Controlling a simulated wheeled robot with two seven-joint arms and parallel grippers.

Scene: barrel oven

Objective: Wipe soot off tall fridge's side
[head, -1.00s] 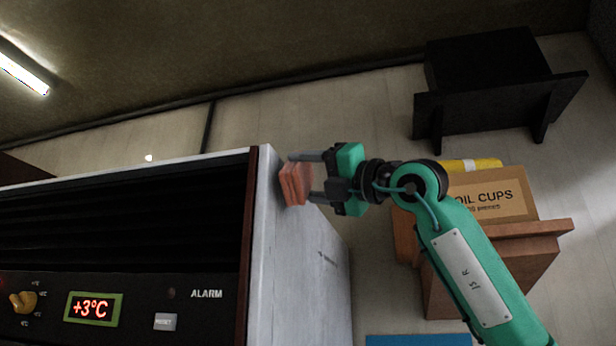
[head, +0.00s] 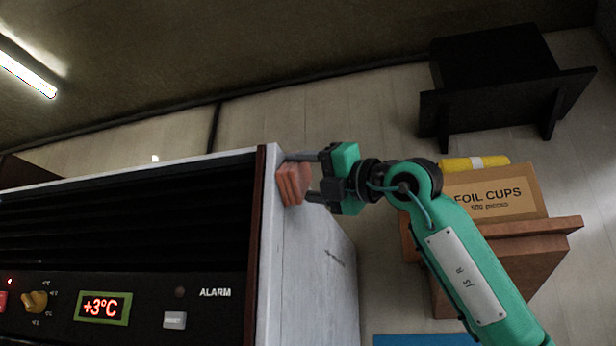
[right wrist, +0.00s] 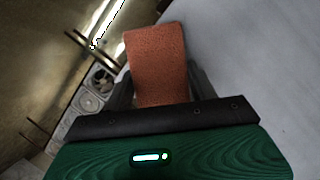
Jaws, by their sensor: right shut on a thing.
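The tall fridge (head: 212,290) fills the left of the head view, with its dark louvred front and control panel facing me. Its pale side (head: 300,270) faces right and also fills the right of the right wrist view (right wrist: 260,70). A small dark soot mark (head: 336,257) shows on that side, below the sponge. My right gripper (head: 313,176) is shut on a reddish-brown sponge (head: 291,184), also seen in the right wrist view (right wrist: 156,65). The sponge is at the upper part of the side, near the front edge; I cannot tell whether it touches. My left gripper is out of view.
A cardboard box marked foil cups (head: 492,197) and a yellow roll (head: 470,163) are on a brown stand (head: 530,255) at right. A black stand (head: 495,80) is farther back. A blue surface (head: 425,340) shows at the bottom. The space between fridge and brown stand looks clear.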

